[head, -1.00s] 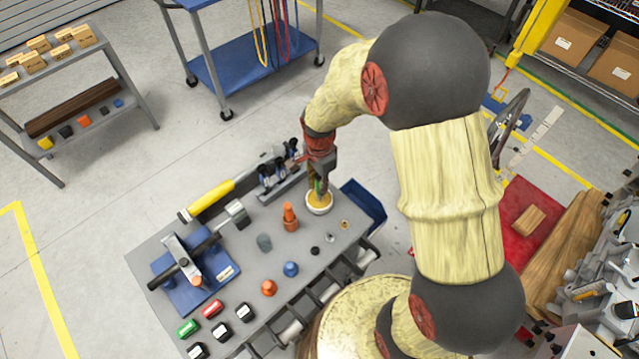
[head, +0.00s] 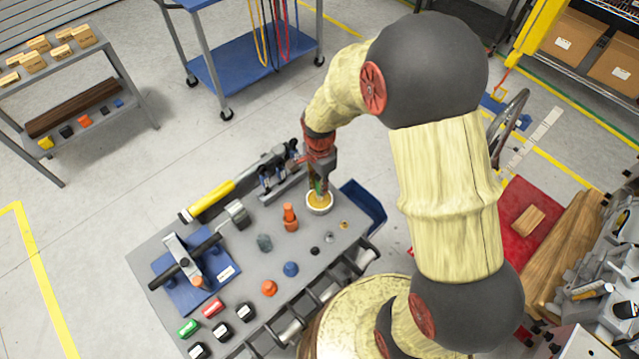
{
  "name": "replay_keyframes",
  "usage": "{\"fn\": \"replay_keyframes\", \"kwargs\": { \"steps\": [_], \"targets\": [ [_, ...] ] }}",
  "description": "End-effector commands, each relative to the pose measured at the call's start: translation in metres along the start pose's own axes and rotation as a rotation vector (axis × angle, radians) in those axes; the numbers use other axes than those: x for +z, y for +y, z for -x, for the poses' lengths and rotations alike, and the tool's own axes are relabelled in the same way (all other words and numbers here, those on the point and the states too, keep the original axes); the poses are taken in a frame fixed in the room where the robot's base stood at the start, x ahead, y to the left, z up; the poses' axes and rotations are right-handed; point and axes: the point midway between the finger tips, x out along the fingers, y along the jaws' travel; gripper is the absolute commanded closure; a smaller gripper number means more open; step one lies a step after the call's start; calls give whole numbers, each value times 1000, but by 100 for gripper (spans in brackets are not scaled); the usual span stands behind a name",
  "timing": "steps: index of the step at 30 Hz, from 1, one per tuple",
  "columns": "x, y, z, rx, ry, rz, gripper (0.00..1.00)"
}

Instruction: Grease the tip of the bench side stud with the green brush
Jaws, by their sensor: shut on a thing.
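My gripper (head: 319,178) is at the far right part of the grey bench, pointing down over a small white-rimmed pot of yellow grease (head: 320,207). It is shut on the green brush (head: 318,187), of which only a thin green strip shows. The brush's lower end is at the pot's mouth; I cannot tell how deep it reaches. The blue fixture plate (head: 222,268) lies at the bench's left, with a grey upright block and a dark bar across it. A small orange-topped part (head: 197,283) sits at its front. I cannot make out for certain which part is the bench side stud.
An orange bottle-like piece (head: 290,218) stands close left of the pot. A yellow-handled tool (head: 215,199) and a dark rack (head: 279,178) line the back edge. Orange and blue knobs (head: 291,269) and several coloured blocks lie in front. A blue bin (head: 363,206) is at the right.

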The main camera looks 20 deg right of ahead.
Motion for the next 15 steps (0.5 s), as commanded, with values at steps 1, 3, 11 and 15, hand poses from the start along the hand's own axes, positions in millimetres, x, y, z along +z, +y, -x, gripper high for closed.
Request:
{"fn": "replay_keyframes", "kwargs": {
  "steps": [1, 3, 11, 15],
  "targets": [
    [0, -1, 6, -2, 0, 0, 100],
    [0, -1, 12, -3, 1, 0, 100],
    [0, -1, 31, -4, 1, 0, 100],
    [0, -1, 42, -4, 1, 0, 100]
  ]
}}
